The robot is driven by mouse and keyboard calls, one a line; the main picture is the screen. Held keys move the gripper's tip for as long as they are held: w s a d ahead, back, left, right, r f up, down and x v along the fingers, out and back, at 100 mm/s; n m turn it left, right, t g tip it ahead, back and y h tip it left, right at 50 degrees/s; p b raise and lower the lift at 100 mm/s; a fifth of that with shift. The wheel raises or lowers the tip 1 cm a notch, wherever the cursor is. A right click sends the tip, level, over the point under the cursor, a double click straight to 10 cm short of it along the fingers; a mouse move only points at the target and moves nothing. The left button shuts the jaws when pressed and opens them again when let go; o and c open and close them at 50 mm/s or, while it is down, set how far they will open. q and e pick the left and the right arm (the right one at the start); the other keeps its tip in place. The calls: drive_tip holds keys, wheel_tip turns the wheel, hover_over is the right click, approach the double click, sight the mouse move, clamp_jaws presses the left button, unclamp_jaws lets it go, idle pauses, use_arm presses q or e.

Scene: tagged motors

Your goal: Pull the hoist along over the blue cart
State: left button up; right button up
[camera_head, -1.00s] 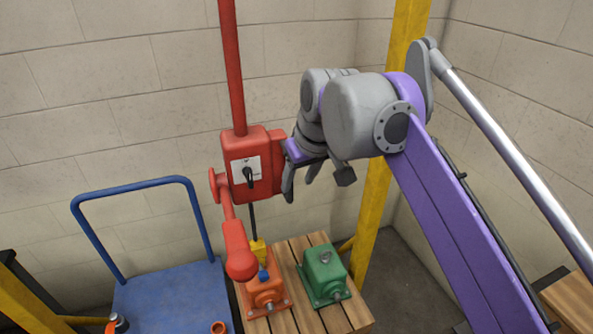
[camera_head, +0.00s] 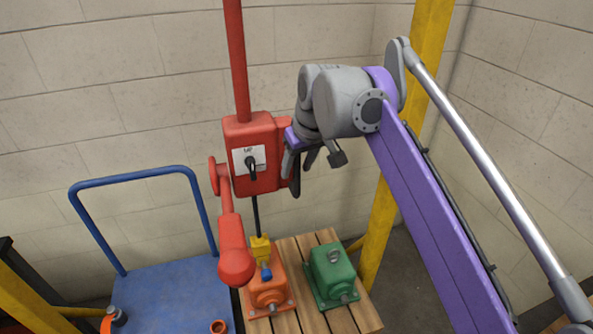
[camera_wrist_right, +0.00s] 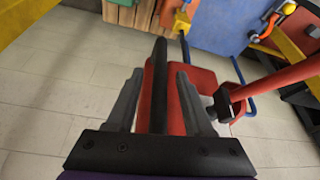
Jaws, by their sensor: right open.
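The hoist is a red box (camera_head: 252,180) with a black switch on a white plate, hanging on a red pole (camera_head: 236,60). A red crank arm with a ball end (camera_head: 236,265) is on its left, and a black rod runs down to a yellow block (camera_head: 260,249) above the orange motor (camera_head: 268,291). My right gripper (camera_head: 301,165) is open at the box's right side. In the right wrist view its fingers (camera_wrist_right: 160,75) stand either side of a black upright handle (camera_wrist_right: 160,90). The blue cart (camera_head: 165,290) is at lower left. My left gripper is not in view.
A wooden slatted pallet (camera_head: 312,322) holds the orange motor and a green motor (camera_head: 332,274). A yellow post (camera_head: 378,235) stands behind my right arm.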

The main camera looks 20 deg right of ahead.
drive_tip(key=shift+w+f, duration=0.2)
drive_tip(key=shift+f, duration=0.3)
clamp_jaws()
idle(1.2)
